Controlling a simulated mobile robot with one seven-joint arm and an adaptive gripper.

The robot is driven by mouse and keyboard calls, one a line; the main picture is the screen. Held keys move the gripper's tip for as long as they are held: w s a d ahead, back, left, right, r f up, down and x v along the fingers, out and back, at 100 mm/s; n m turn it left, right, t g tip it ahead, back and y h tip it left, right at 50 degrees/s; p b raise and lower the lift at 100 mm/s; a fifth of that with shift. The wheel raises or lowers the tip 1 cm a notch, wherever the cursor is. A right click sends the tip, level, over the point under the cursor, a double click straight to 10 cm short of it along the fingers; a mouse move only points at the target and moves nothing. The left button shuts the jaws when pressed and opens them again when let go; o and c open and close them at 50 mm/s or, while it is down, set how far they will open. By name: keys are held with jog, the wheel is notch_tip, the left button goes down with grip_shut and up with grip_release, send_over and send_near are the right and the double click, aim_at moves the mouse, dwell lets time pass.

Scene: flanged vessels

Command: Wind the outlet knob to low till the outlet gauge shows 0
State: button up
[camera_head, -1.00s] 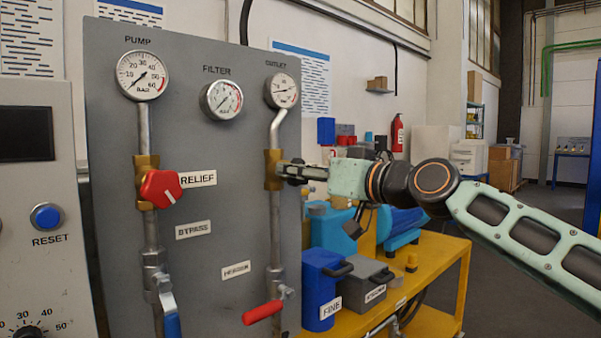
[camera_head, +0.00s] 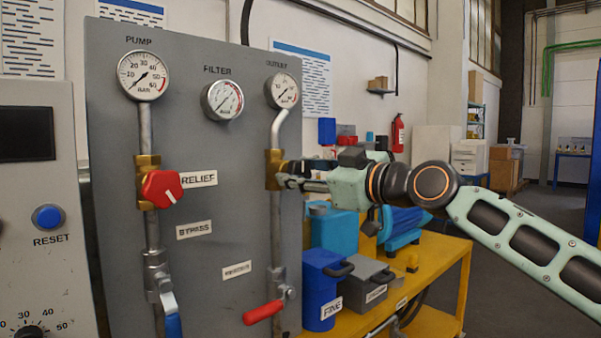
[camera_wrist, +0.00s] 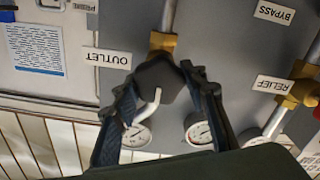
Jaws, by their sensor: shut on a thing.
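The outlet gauge (camera_head: 282,90) is at the upper right of the grey panel. Its needle points down-left, at or near the low end of the scale; the exact reading is too small to tell. The outlet knob (camera_wrist: 158,82) is dark and faceted, on a brass valve body (camera_head: 273,168) in the pipe below that gauge. My gripper (camera_head: 294,174) is shut on the knob, and the head view mostly hides the knob behind the fingers. In the wrist view my gripper (camera_wrist: 160,88) has one finger on each side of the knob. The OUTLET label (camera_wrist: 108,58) lies beside it.
A red relief knob (camera_head: 161,189) is left of the outlet valve. A red lever (camera_head: 262,312) and a blue lever (camera_head: 172,322) are lower down. Blue and grey containers (camera_head: 322,285) stand on a yellow cart (camera_head: 430,262) below my arm.

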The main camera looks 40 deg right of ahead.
dwell(0.4)
jog(key=o, duration=1.2)
jog(key=s, duration=0.8)
jog(key=s+d, duration=0.1)
jog(key=s, duration=0.3)
